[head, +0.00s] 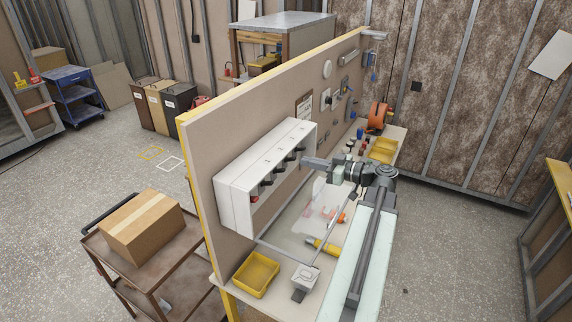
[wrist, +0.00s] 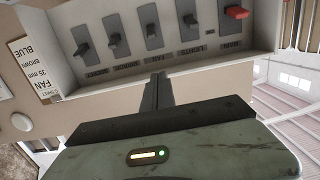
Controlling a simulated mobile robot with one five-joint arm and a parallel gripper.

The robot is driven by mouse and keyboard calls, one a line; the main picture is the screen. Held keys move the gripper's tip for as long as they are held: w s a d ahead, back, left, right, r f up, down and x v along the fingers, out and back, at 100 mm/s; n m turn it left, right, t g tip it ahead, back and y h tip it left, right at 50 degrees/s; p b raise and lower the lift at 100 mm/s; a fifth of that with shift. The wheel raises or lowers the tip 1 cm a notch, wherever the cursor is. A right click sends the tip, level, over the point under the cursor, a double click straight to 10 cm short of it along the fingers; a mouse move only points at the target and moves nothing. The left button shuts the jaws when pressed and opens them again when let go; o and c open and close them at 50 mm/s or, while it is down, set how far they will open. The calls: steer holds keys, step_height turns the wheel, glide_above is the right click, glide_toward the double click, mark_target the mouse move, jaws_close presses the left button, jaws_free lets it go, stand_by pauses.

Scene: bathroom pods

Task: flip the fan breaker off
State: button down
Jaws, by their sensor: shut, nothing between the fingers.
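A white breaker box (head: 232,205) is fixed to the panel wall in the head view, with a red switch and several dark ones in a row. In the wrist view the picture is upside down; a label reading FAN sits by the middle dark switch, the fan breaker (wrist: 153,34). The red main switch (wrist: 237,13) is at the right end. My gripper (wrist: 158,76) is shut and empty, its fingertips just below the fan breaker in the picture. Whether they touch the box I cannot tell. In the head view my gripper (head: 306,161) is at the box's right side.
Dark neighbouring switches (wrist: 190,20) and (wrist: 113,44) flank the fan breaker closely. A bench below the box holds a yellow tray (head: 256,274) and a yellow-handled tool (head: 322,246). A cart with a cardboard box (head: 142,226) stands left of the panel.

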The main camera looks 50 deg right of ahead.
steer(key=shift+s, duration=0.1)
steer(key=b, duration=0.1)
glide_above(284, 169)
steer(key=shift+d+f, duration=0.1)
steer(key=shift+f, duration=0.45)
steer(key=shift+s+d+f+b, duration=0.1)
steer(key=shift+s+f+b, duration=0.15)
steer(key=shift+f+b, duration=0.35)
steer(key=shift+s+f+b, duration=0.2)
steer(key=shift+f+b, duration=0.4)
steer(key=shift+b, duration=0.05)
steer(key=shift+s+d+f+b, duration=0.1)
steer(key=shift+s+f+b, duration=0.15)
steer(key=shift+f+b, duration=0.35)
